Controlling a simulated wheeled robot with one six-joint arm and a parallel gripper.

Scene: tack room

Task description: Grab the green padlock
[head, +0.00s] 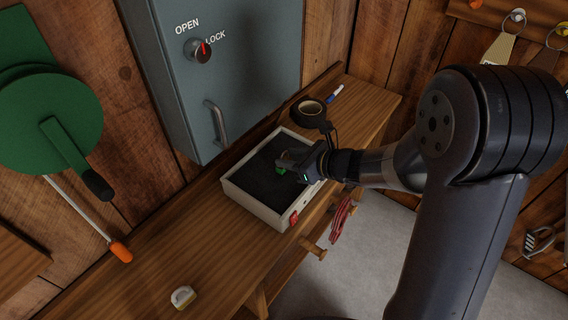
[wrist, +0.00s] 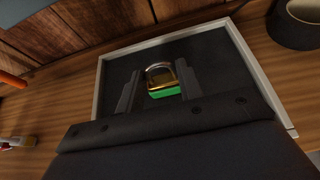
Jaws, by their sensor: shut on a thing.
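The green padlock (wrist: 165,92) shows in the wrist view between the two fingers of my gripper (wrist: 160,88). It has a green lower edge, a brass-coloured face and a silver shackle pointing away from me. My gripper is shut on the padlock, inside the outline of a pale-rimmed tray (head: 250,203) with a dark lining. I cannot tell whether the padlock touches the tray floor.
The tray stands on a wooden bench (head: 143,262). Behind it hangs a grey cabinet (head: 250,70) with a handle (head: 215,124) and an OPEN/LOCK knob (head: 197,50). A small pale-and-yellow object (head: 183,297) sits at the front.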

